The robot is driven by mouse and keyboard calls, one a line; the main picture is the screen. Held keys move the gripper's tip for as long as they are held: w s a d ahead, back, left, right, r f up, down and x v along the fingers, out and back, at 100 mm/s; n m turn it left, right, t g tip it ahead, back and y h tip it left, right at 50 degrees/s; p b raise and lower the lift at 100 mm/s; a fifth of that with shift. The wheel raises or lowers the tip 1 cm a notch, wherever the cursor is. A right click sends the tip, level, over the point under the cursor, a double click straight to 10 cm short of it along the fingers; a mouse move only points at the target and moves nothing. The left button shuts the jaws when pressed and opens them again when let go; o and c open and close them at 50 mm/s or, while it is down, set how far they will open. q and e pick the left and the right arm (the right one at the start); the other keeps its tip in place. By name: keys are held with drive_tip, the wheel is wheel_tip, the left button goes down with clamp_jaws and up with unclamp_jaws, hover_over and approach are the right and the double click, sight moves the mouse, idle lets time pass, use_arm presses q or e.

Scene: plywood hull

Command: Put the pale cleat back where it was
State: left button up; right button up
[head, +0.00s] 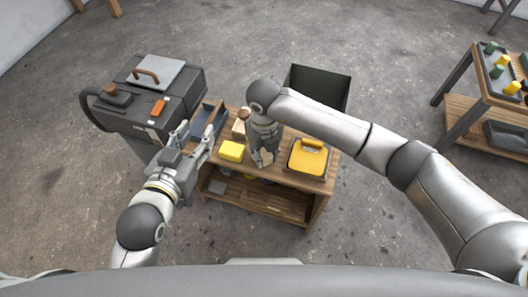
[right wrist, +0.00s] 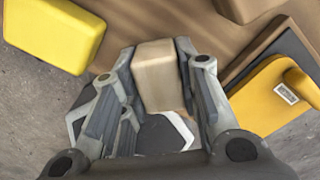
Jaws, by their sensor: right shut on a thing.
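The pale cleat, a beige block (right wrist: 158,75), is between the fingers of my right gripper (right wrist: 155,100) in the right wrist view. My right gripper (head: 263,158) is shut on it, over the front part of the wooden bench (head: 262,172) in the head view. The gripper mostly hides the block there. I cannot tell whether the block touches the bench top. My left gripper (head: 195,140) is open and empty at the bench's left end, close to the dark tray (head: 209,118).
A yellow block (head: 231,151) lies left of my right gripper, and a yellow handled item (head: 308,157) lies right of it. A wooden block (head: 239,128) stands behind. A dark open bin (head: 318,88) is behind the bench; a dark machine (head: 150,100) is at left.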

sight(264, 151)
drive_tip(key=shift+f, duration=0.1)
drive_tip(key=o, duration=0.9)
use_arm(q)
drive_tip(key=shift+w+r, duration=0.15)
drive_tip(key=shift+r, duration=0.2)
use_arm(e)
wheel_tip(264, 151, up, 6)
drive_tip(key=shift+f+p, duration=0.15)
drive_tip(key=shift+p, duration=0.7)
wheel_tip(264, 151, up, 6)
drive_tip(key=shift+f+p, duration=0.15)
drive_tip(key=shift+p, duration=0.5)
use_arm(q)
drive_tip(key=s+a+f+g+y, duration=0.2)
drive_tip(key=s+a+f+g, duration=0.2)
drive_tip(key=s+f+g, duration=0.4)
drive_tip(key=shift+s+a+f, duration=0.15)
drive_tip(key=shift+s+f, duration=1.2)
drive_tip(key=shift+s, duration=0.15)
use_arm(e)
drive_tip(key=shift+r, duration=0.45)
